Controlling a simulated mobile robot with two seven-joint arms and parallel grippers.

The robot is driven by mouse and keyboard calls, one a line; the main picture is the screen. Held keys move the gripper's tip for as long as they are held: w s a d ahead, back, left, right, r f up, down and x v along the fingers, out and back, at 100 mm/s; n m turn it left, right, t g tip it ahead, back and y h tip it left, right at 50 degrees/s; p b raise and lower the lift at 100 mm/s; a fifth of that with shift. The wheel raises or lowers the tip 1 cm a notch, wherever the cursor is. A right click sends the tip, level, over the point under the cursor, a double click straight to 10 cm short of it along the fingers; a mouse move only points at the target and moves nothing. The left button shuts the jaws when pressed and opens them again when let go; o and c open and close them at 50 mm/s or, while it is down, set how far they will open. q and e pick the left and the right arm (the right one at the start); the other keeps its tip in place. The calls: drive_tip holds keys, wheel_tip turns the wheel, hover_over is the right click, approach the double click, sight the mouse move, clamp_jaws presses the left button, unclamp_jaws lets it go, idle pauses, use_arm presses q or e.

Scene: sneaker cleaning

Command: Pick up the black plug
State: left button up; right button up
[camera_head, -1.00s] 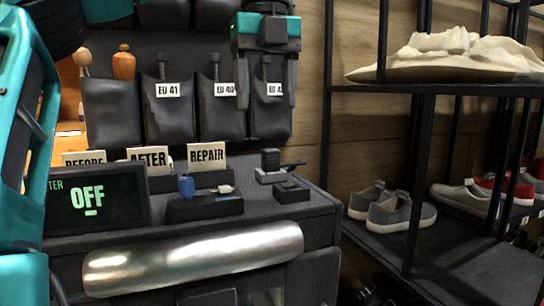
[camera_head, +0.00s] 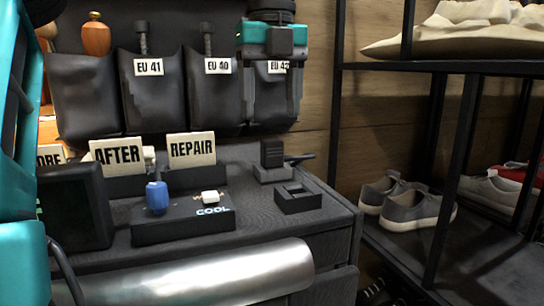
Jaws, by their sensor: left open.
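The black plug (camera_head: 272,154) stands upright in a low black holder on the dark cabinet top, right of the REPAIR card. A short dark piece sticks out to its right. My left gripper (camera_head: 271,120) hangs above and behind it in the picture, pointing down in front of the black pouches. Its two fingers are apart, and nothing shows between them. The gripper and the plug are apart. My right gripper is not in view.
A small open black box (camera_head: 298,199) sits in front of the plug. A black box marked COOL (camera_head: 180,225) bears a blue knob (camera_head: 157,197) and a white piece (camera_head: 210,198). A metal roll (camera_head: 200,278) lies along the front. Shoes (camera_head: 418,208) stand on the right rack.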

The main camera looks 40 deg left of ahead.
sight(273, 140)
use_arm(q)
drive_tip(key=f, duration=0.7)
drive_tip(key=shift+w+f, duration=0.25)
drive_tip(key=shift+f, duration=0.15)
drive_tip(key=c, duration=1)
drive_tip(key=shift+r, duration=0.1)
wheel_tip(273, 140, up, 9)
drive_tip(key=shift+f, duration=0.1)
drive_tip(key=s+d, duration=0.4)
drive_tip(key=d, duration=0.4)
drive_tip(key=shift+s+d+f, duration=0.15)
drive_tip(key=shift+s+d, duration=0.2)
drive_tip(key=shift+d, duration=0.05)
